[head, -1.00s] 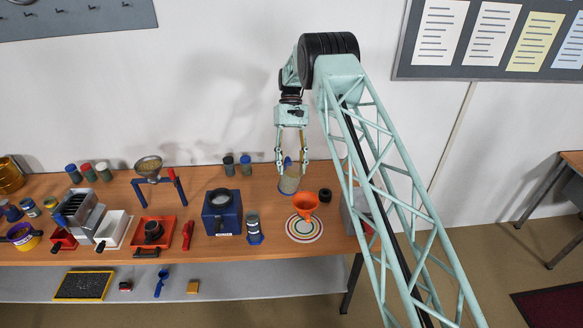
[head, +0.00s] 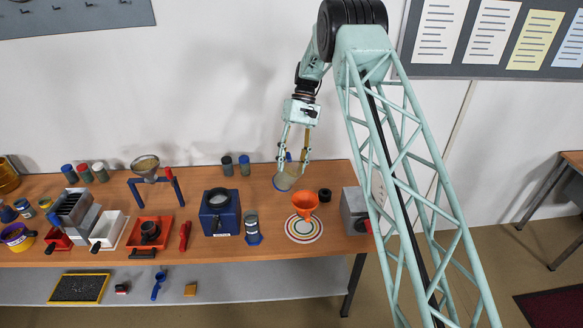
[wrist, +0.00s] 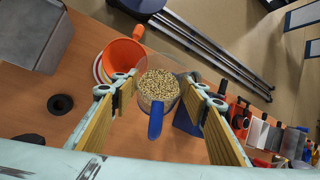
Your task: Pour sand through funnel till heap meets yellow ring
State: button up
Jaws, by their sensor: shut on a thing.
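A clear jug (head: 289,177) with a blue handle (wrist: 155,122) is between the fingers of my gripper (head: 293,163). Grainy tan sand (wrist: 159,86) lies inside it in the wrist view. My gripper (wrist: 158,104) is shut on the jug, one finger on each side. Whether the jug touches the table is hard to tell. The orange funnel (head: 305,202) stands in front and slightly right of the jug, over a white mat with coloured rings (head: 304,235). The funnel hides the mat's centre; no heap is visible. The funnel also shows in the wrist view (wrist: 122,62).
A black ring (head: 325,195) lies right of the funnel, and a grey box (head: 354,211) stands at the table's right end. A blue-capped jar (head: 252,228) and a blue box (head: 220,215) stand left of the mat. Two capped jars (head: 236,166) stand behind.

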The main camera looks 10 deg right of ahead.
aim_at(300, 176)
jog(key=shift+d+t+y+b, duration=0.15)
jog(key=shift+t+y+b, duration=0.25)
jog(key=shift+b, duration=0.4)
jog(key=shift+s+d+f+n+t+y+b, duration=0.15)
jog(key=shift+f+n+t+y+b, duration=0.2)
jog(key=shift+b, duration=0.85)
jog(key=shift+s+d+f+n+t+y+b, duration=0.15)
jog(key=shift+f+t+y+b, duration=0.3)
jog(key=shift+b, duration=0.75)
jog(key=shift+s+d+f+n+t+y+b, duration=0.1)
jog(key=shift+f+n+t+y+b, duration=0.2)
jog(key=shift+b, duration=0.8)
jog(key=shift+s+d+f+m+t+y+b, duration=0.15)
jog(key=shift+f+y+b, duration=0.2)
jog(key=shift+b, duration=0.8)
jog(key=shift+s+d+f+n+t+y+b, duration=0.15)
jog(key=shift+f+n+y+b, duration=0.15)
jog(key=shift+b, duration=0.8)
jog(key=shift+s+d+f+n+t+y+b, duration=0.15)
jog(key=shift+t+y+b, duration=0.35)
jog(key=shift+b, duration=1.4)
jog(key=shift+s+d+f+n+t+y+b, duration=0.2)
jog(key=shift+y+b, duration=0.45)
jog(key=shift+b, duration=1.2)
jog(key=shift+s+d+b, duration=0.1)
jog(key=shift+d+b, duration=0.05)
jog(key=shift+b, duration=0.55)
